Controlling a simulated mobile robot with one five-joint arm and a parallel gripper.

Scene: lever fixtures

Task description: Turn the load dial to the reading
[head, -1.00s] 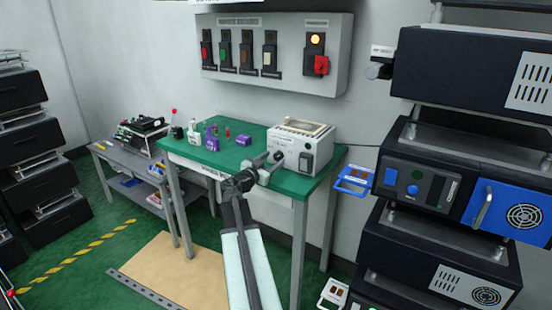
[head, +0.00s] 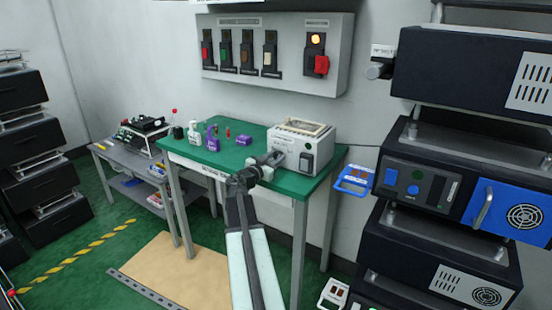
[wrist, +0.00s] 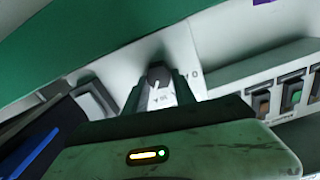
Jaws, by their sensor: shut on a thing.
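The load dial (wrist: 159,76) is a small dark knob with a white pointer mark, on the front face of the pale box (head: 291,136) on the green bench. In the wrist view my gripper (wrist: 158,92) has a finger on each side of the dial and is shut on it. In the head view my gripper (head: 272,159) touches the front left of the box and hides the dial. The markings near the dial are too small and partly covered to read.
A black rocker switch (head: 306,162) sits right of the dial on the box. Small bottles and purple blocks (head: 243,140) stand on the bench (head: 200,155) to the left. A wall panel (head: 338,80) hangs behind. Dark equipment racks (head: 470,75) stand at the right.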

